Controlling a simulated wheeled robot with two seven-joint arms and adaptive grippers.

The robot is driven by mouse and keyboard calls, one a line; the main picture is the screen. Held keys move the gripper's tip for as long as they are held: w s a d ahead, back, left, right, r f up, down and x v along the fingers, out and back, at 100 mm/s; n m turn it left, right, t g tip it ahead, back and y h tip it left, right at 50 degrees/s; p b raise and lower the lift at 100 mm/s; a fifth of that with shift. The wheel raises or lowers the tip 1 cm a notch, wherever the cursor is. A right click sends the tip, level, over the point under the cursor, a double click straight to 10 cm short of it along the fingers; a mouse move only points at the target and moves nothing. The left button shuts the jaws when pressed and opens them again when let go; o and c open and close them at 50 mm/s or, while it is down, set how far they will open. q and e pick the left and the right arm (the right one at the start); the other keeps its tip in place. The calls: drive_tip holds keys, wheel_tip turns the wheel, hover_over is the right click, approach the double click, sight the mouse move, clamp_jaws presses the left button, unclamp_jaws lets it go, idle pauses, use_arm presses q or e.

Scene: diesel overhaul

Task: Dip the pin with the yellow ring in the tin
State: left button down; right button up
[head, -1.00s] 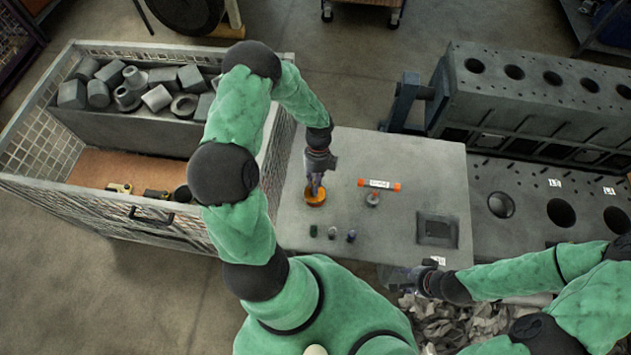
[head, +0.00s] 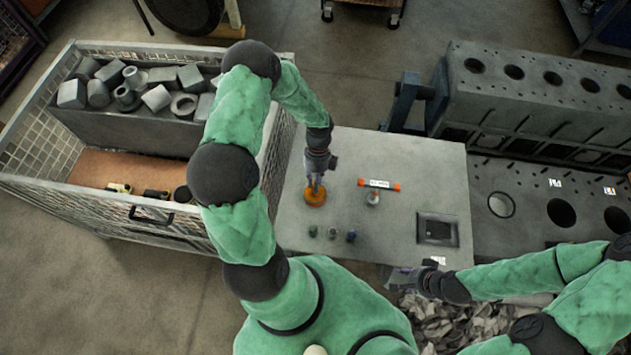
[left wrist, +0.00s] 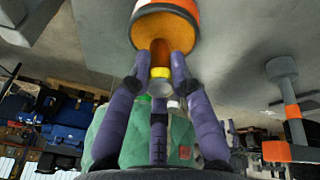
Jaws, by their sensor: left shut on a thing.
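The orange tin (head: 315,198) stands on the grey table, and its orange inside (left wrist: 178,28) shows at the top of the left wrist view. My left gripper (head: 315,182) points down at the tin's mouth. In the left wrist view its purple fingers (left wrist: 162,68) are shut on the pin with the yellow ring (left wrist: 160,73). The pin's far end overlaps the tin's opening; how deep it reaches I cannot tell. My right gripper (head: 424,280) is at the table's front right edge, partly hidden, and its jaws are unclear.
Several small pieces stand in a row (head: 332,232) in front of the tin. A white bar with orange ends (head: 380,184) and a grey stand (head: 373,198) are right of it. A dark square pad (head: 437,230) lies further right. An engine block (head: 530,100) stands beyond the table.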

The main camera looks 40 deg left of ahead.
use_arm(q)
drive_tip(key=shift+s, duration=0.1)
drive_tip(key=shift+r+p, duration=2.4)
drive_tip(key=shift+r, duration=1.1)
drive_tip(key=shift+f, duration=0.1)
